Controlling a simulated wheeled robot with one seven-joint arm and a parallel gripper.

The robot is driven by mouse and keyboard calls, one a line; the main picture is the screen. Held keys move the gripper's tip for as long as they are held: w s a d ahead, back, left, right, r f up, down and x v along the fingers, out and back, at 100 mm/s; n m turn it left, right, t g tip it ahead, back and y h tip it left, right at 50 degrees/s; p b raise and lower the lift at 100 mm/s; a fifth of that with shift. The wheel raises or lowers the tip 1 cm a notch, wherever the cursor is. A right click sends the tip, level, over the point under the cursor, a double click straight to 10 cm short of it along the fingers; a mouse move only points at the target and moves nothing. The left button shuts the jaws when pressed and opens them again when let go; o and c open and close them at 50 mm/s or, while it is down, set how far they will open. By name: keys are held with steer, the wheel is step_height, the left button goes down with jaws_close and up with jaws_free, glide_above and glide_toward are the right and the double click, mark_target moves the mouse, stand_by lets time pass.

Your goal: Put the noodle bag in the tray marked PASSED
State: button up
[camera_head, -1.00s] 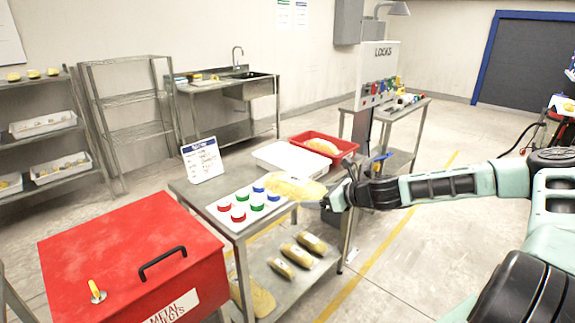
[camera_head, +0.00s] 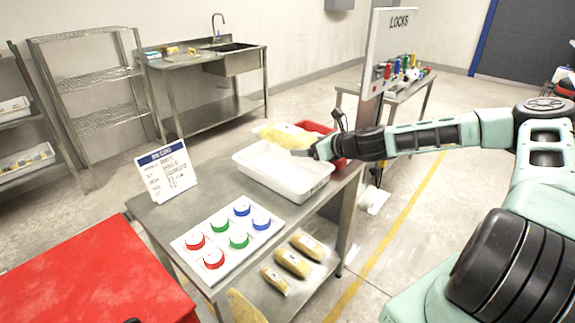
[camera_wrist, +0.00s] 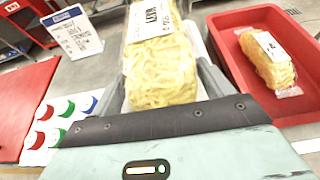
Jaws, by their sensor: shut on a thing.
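The noodle bag (camera_head: 284,136), clear with pale yellow noodles and a white label, is held in my gripper (camera_head: 313,149). In the wrist view the bag (camera_wrist: 160,68) sits between the two fingers. It hangs above the far part of an empty white tray (camera_head: 268,184), apart from the tray floor. The white tray is mostly hidden behind the bag in the wrist view. No PASSED marking is readable on either tray.
A red tray (camera_wrist: 222,70) stands right behind the white one and holds another noodle bag (camera_wrist: 265,58). Bags lie on the lower shelf.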

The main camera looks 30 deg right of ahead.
step_height(320, 180, down, 9)
steer(key=shift+f+p, duration=0.2)
steer(key=shift+p, duration=0.45)
steer(key=shift+f, duration=0.15)
steer(key=o, duration=1.5)
steer(key=shift+f, duration=0.1)
steer(key=shift+c, duration=0.2)
